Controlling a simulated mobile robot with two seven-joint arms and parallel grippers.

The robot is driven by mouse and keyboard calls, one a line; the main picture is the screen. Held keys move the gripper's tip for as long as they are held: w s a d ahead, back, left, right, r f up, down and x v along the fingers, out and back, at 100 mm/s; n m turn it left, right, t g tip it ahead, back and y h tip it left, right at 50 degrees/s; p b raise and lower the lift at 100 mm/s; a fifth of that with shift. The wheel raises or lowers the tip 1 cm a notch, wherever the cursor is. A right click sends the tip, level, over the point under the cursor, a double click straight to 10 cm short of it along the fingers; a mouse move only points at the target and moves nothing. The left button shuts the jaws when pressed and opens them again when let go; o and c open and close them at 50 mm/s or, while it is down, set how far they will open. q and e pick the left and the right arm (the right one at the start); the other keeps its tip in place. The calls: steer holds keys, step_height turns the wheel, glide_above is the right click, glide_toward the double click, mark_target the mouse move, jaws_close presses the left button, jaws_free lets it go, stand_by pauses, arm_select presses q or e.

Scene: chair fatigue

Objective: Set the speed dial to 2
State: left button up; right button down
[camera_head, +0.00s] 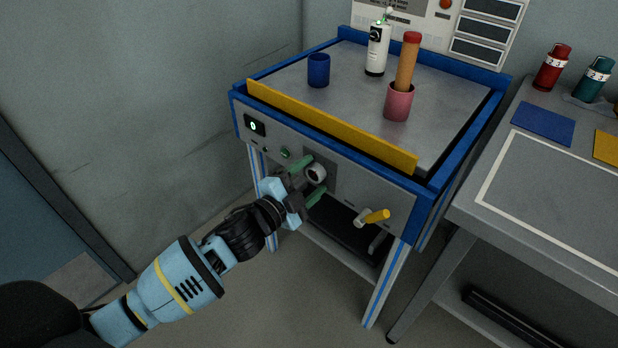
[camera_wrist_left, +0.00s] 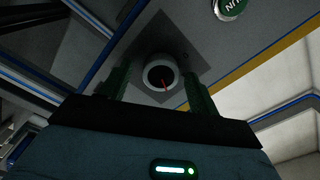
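The speed dial (camera_head: 316,173) is a round, pale knob on a dark square plate on the machine's front panel. In the left wrist view the dial (camera_wrist_left: 151,64) has a dark face and a red pointer line; no numbers are readable around it. My left gripper (camera_head: 310,181) is open in front of the panel. Its green fingers stand on either side of the dial, and in the wrist view (camera_wrist_left: 160,92) a gap shows between each finger and the knob. A small display (camera_head: 254,126) on the panel's left seems to read 0. My right gripper is not in view.
A green button (camera_head: 285,153) sits left of the dial. A yellow-handled lever (camera_head: 375,216) sticks out to its right. Above are a yellow rail (camera_head: 330,125), a blue cup (camera_head: 318,71), a white bottle (camera_head: 377,50) and a pink cup (camera_head: 398,103). A workbench (camera_head: 550,200) stands at right.

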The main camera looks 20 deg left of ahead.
arm_select(q)
steer(key=p+v, duration=0.1)
steer(key=v, duration=0.6)
steer(key=shift+s+a, duration=0.15)
steer(key=shift+s, duration=0.2)
steer(key=shift+r, duration=0.1)
stand_by(0.3)
